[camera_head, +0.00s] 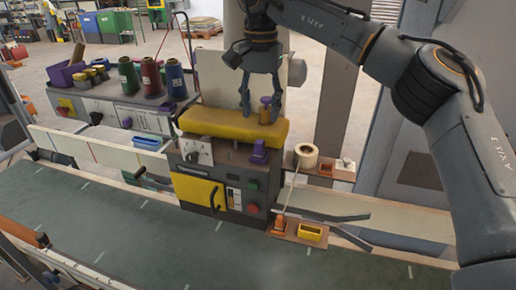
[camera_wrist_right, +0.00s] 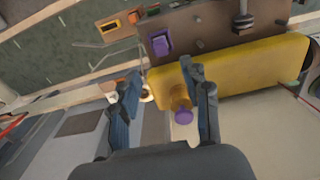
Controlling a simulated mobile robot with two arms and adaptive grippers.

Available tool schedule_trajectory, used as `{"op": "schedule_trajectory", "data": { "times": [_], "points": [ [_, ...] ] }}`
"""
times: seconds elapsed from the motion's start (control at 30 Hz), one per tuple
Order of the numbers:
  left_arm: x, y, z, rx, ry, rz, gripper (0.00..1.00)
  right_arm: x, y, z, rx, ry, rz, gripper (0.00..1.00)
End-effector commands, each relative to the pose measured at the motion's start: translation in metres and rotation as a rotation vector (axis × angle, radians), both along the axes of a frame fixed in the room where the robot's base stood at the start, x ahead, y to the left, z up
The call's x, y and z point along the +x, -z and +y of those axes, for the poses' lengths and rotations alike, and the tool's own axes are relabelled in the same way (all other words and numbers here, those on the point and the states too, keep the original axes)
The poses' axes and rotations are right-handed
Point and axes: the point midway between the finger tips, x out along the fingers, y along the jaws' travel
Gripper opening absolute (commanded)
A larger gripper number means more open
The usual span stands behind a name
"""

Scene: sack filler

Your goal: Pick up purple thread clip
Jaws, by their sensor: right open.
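A purple clip-like piece (camera_head: 260,151) stands on the brown top of the sewing machine (camera_head: 218,170), in front of the yellow padded arm (camera_head: 230,125). In the right wrist view it shows as a purple block (camera_wrist_right: 160,42) beyond the fingers. A brass knob with a purple end (camera_wrist_right: 182,112) lies between the open fingers as seen in the right wrist view; whether it is a clip I cannot tell. My right gripper (camera_head: 259,114) is open and points down by the yellow arm, holding nothing. My left gripper is out of view.
Thread cones in green, red and blue (camera_head: 174,79) stand on a grey unit at the left. A tape roll (camera_head: 306,155) and a yellow tray (camera_head: 311,232) are right of the machine. The green conveyor belt (camera_head: 100,225) in front is clear.

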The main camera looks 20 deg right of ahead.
Motion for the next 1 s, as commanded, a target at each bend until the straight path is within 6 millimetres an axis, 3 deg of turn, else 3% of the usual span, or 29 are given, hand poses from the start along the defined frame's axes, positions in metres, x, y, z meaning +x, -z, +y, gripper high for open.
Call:
{"op": "schedule_trajectory", "data": {
  "times": [0.1, 0.2, 0.37, 0.5, 0.57, 0.73, 0.9, 1.0],
  "points": [
    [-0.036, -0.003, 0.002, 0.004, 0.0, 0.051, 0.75, 0.0, 0.022, -0.001, -0.001, 0.001, 0.003, 0.47],
    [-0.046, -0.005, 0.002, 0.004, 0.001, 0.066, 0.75, 0.0, 0.035, 0.0, 0.001, 0.001, 0.002, 0.47],
    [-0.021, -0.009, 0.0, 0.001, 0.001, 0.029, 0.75, -0.001, 0.044, 0.001, 0.001, 0.001, 0.002, 0.47],
    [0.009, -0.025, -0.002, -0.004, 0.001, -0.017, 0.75, -0.004, 0.059, 0.001, 0.001, 0.0, 0.004, 0.47],
    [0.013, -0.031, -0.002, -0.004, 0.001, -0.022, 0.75, -0.006, 0.069, 0.002, 0.001, 0.001, 0.005, 0.47],
    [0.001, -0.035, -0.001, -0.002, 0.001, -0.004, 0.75, -0.005, 0.09, 0.003, 0.003, 0.002, 0.002, 0.47],
    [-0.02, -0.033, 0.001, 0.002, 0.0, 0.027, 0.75, -0.005, 0.095, 0.003, 0.004, 0.002, -0.001, 0.47],
    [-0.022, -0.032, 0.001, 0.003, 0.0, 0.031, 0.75, -0.005, 0.094, 0.003, 0.004, 0.003, -0.001, 0.47]
  ]
}}
